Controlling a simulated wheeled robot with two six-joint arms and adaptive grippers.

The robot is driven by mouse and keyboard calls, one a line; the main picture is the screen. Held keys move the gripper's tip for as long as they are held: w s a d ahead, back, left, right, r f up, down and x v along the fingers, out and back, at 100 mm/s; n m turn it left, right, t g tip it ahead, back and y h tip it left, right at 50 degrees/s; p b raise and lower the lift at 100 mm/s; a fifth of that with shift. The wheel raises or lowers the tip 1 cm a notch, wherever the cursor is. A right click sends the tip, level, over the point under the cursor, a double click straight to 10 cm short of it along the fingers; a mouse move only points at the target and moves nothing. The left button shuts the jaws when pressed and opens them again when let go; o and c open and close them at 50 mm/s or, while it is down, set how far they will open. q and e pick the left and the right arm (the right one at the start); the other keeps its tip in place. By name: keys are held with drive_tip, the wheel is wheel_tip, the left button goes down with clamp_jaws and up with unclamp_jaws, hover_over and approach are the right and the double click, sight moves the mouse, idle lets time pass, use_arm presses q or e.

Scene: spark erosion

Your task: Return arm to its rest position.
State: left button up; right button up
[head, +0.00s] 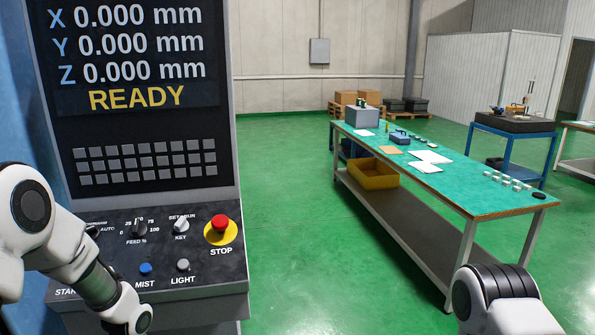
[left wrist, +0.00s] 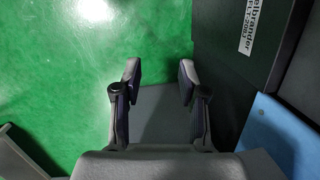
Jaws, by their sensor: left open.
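My left arm (head: 85,255) comes in from the left in the head view, in front of the machine's control panel (head: 200,262). Its gripper is below the picture edge there. In the left wrist view my left gripper (left wrist: 159,75) is open, with its two fingers apart and nothing between them. It points down toward the green floor and a grey surface. My right arm (head: 505,300) shows only as a link at the lower right of the head view. The right gripper is out of view.
The panel carries a red STOP button (head: 220,223), knobs and a READY screen (head: 135,97). A dark cabinet (left wrist: 232,60) stands right of the left gripper, with a blue surface (left wrist: 275,135) nearby. A green-topped bench (head: 470,200) stands right. Green floor (head: 290,220) lies clear between.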

use_arm(q)
drive_tip(key=s+d+f+g+h+b, duration=0.1)
drive_tip(key=s+d+f, duration=0.3)
drive_tip(key=s+f, duration=0.7)
drive_tip(key=s+d+f+g+b, duration=0.1)
drive_tip(key=s+d+f, duration=0.4)
drive_tip(key=s, duration=0.9)
drive_tip(key=w+t, duration=0.1)
drive_tip(key=w+a+t, duration=0.1)
drive_tip(key=w, duration=0.1)
drive_tip(key=w+a+m+t, duration=0.1)
drive_tip(key=t, duration=0.1)
drive_tip(key=shift+w+f, duration=0.3)
drive_tip(key=shift+f, duration=0.05)
